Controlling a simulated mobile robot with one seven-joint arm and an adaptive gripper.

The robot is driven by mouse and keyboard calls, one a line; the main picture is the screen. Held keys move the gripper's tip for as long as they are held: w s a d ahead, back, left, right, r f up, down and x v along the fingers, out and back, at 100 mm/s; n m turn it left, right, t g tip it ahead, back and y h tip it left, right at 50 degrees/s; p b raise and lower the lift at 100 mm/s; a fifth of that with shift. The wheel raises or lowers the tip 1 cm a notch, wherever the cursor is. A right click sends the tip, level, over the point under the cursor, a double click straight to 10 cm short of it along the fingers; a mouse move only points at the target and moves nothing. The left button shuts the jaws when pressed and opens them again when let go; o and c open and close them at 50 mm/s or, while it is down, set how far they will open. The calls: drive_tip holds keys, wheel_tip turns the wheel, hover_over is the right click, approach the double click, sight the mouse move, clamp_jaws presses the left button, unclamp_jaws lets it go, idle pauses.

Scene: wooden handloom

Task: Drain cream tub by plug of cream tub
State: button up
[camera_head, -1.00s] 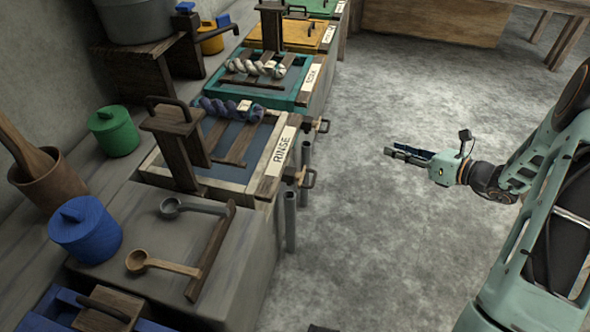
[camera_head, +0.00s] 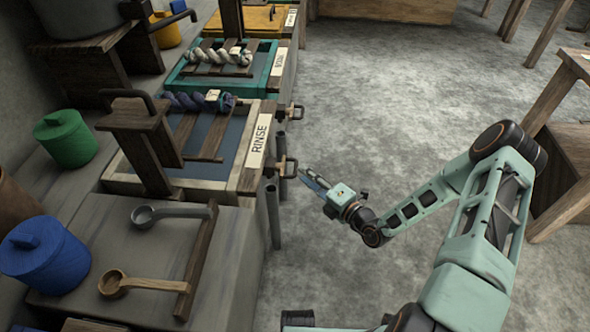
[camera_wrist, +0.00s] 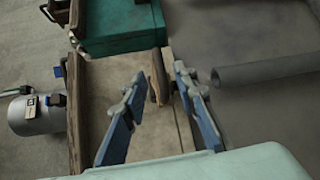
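The cream tub (camera_head: 228,187) has a pale wooden rim, a RINSE label and dark blue liquid inside. A dark wooden piece (camera_wrist: 158,78), apparently the plug handle, shows beyond and between the fingers. No grip on it is visible.
The teal tub (camera_head: 267,85) stands behind, with another handle (camera_head: 290,111) and pipe (camera_head: 281,150) near the join. A blue-purple skein (camera_head: 185,101) lies across the cream tub. Ladles (camera_head: 150,283) and a blue pot (camera_head: 45,262) stand in front.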

sight(297, 167)
drive_tip(key=shift+b+x, duration=0.45)
drive_tip(key=shift+x, duration=2.35)
clamp_jaws()
